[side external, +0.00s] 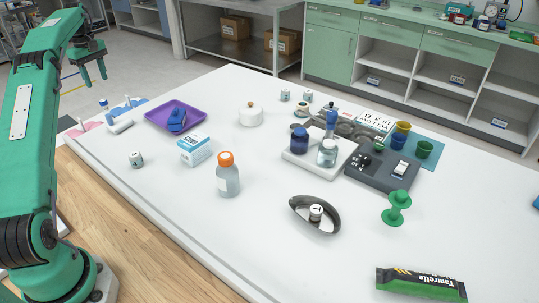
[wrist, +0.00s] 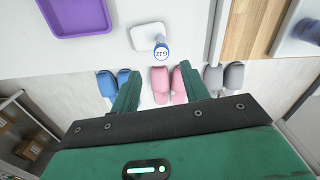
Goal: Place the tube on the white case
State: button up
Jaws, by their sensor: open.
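The tube (side external: 104,106) is small and upright with a blue top, at the far left end of the table. It shows in the wrist view (wrist: 161,49) with a lettered, blue-rimmed end. The white case (side external: 120,126) is a low rounded block close to it, and it shows at the top of the wrist view (wrist: 146,35). They overlap in both views; I cannot tell whether the tube stands on the case or beside it. My gripper (side external: 94,78) is open and empty, raised above the tube. In the wrist view, my two fingers (wrist: 160,78) are spread apart below the tube.
A purple tray (side external: 160,110) with a blue item stands near the case. A small labelled jar (side external: 136,160), a blue-white box (side external: 195,153) and an orange-capped bottle (side external: 228,180) stand nearer. Slippers (wrist: 160,85) lie beyond the table edge. A white tray (side external: 297,160) holds jars.

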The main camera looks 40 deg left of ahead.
jog(key=w+d+r+m+t+y, duration=0.1)
jog(key=w+d+r+m, duration=0.2)
jog(key=d+r, duration=0.5)
jog(key=w+d+r+m+t, duration=0.15)
jog(key=d+r+m, duration=0.25)
jog(key=d, duration=0.8)
jog(key=s+d+r+m, duration=0.1)
jog(key=s+d+m, duration=0.1)
jog(key=d, duration=0.5)
jog(key=s+d+r+m, duration=0.1)
jog(key=s+d+m, duration=0.1)
jog(key=d, duration=0.6)
jog(key=s+d+f+m+t, duration=0.1)
jog(key=s+d+f+m, duration=0.3)
jog(key=s+d, duration=0.4)
jog(key=s+d+f+m+t+h, duration=0.1)
jog(key=s+d+f+m+t, duration=0.1)
jog(key=s+d+f+m, duration=0.2)
jog(key=s+d, duration=0.3)
jog(key=s, duration=0.1)
jog(key=shift+s+d+f+m, duration=0.3)
jog(key=shift+s+d+m, duration=0.05)
jog(key=shift+s+m, duration=0.05)
